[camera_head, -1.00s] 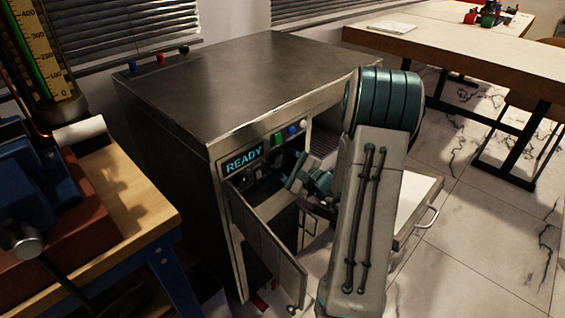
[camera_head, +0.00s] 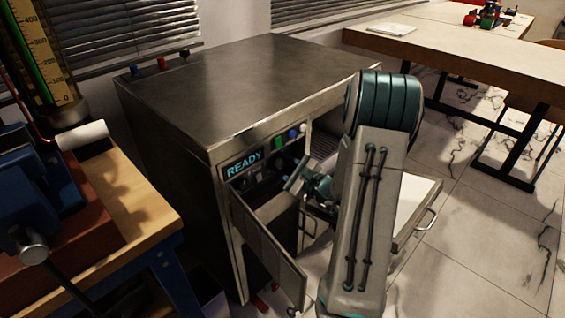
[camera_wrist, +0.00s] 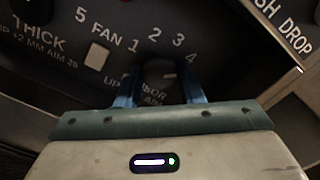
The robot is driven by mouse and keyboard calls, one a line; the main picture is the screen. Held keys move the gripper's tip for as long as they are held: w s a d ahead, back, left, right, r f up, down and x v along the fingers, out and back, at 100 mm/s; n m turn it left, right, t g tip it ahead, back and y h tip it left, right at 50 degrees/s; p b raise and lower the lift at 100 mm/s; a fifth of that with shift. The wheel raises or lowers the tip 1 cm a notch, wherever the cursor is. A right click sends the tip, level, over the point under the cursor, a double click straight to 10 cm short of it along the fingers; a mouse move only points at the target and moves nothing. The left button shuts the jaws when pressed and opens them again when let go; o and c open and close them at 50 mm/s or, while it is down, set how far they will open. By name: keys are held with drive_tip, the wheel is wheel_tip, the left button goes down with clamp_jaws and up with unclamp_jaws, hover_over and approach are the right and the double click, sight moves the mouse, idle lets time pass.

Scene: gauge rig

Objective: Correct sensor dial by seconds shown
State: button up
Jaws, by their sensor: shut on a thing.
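The sensor dial (camera_wrist: 156,73) is a dark round knob in the wrist view, with the numbers 1 to 4 arched above it. A pale mark on its face points to the right. The label under it is partly hidden, with only pieces of its words readable. My gripper (camera_wrist: 158,88) has its two blue fingers shut on the dial, one on each side. In the head view my gripper (camera_head: 299,181) is at the front panel of the metal cabinet (camera_head: 230,85), where a display (camera_head: 243,165) reads READY. The dial's setting is hard to read in the head view.
A cabinet door (camera_head: 266,245) hangs open below the panel. A drawer (camera_head: 415,205) stands out at the right. In the wrist view a pale square button (camera_wrist: 98,56) sits left of the dial. A workbench (camera_head: 125,190) stands close on the left.

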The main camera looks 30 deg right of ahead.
drive_tip(key=m+p, duration=0.2)
drive_tip(key=m, duration=0.1)
drive_tip(key=shift+r+m, duration=0.1)
drive_tip(key=shift+m, duration=0.3)
drive_tip(key=shift+m+p, duration=0.7)
drive_tip(key=shift+m, duration=0.2)
drive_tip(key=o, duration=1)
drive_tip(key=p+v, duration=0.2)
drive_tip(key=v, duration=1.2)
